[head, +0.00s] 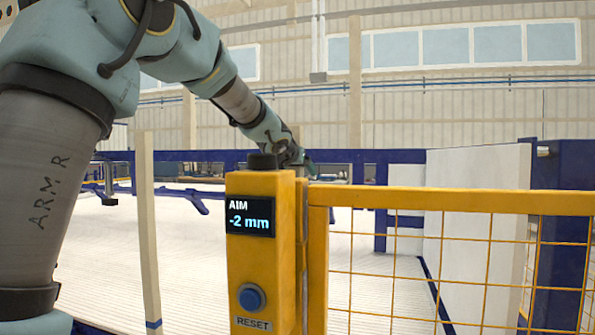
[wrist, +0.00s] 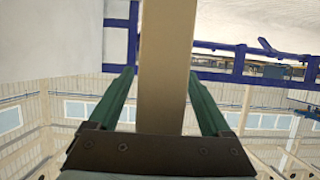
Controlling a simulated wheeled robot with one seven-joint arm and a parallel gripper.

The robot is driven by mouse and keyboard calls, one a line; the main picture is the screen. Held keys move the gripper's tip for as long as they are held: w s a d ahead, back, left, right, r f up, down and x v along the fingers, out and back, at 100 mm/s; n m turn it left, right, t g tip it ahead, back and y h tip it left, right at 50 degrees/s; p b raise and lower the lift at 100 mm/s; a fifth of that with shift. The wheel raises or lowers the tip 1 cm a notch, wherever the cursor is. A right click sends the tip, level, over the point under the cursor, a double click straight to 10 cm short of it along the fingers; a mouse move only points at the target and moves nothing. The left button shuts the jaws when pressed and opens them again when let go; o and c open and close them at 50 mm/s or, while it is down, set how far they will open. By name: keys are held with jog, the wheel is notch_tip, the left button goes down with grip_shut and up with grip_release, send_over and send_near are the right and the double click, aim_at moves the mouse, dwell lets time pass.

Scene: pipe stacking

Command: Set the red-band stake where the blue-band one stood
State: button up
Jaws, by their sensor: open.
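My gripper (wrist: 163,74) is open, with one green finger on each side of a beige stake (wrist: 164,45) in the wrist view. The stake runs between the fingers with a gap on both sides; no coloured band shows on it there. In the head view my gripper (head: 309,168) is at the end of the outstretched arm, partly hidden behind a yellow post. A cream stake with a blue band (head: 148,225) stands upright left of that post, apart from my gripper. I see no red band in either view.
The yellow post (head: 262,290) carries a display (head: 250,217) reading "AIM -2 mm" and a blue RESET button (head: 251,297). A yellow mesh fence (head: 450,201) spans the front right. Behind lie a white slatted surface, blue rails and a pale panel (head: 478,230).

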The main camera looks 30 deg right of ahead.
jog(key=shift+c, duration=0.2)
grip_shut()
dwell(0.3)
dwell(0.7)
jog(key=shift+r, duration=0.1)
notch_tip(320, 180, up, 9)
jog(key=p, duration=0.8)
notch_tip(320, 180, up, 12)
jog(key=p, duration=1)
send_over(299, 137)
jog(key=w+d, duration=0.2)
jog(key=w, duration=0.3)
jog(key=shift+s+d, duration=0.1)
jog(key=shift+d, duration=0.05)
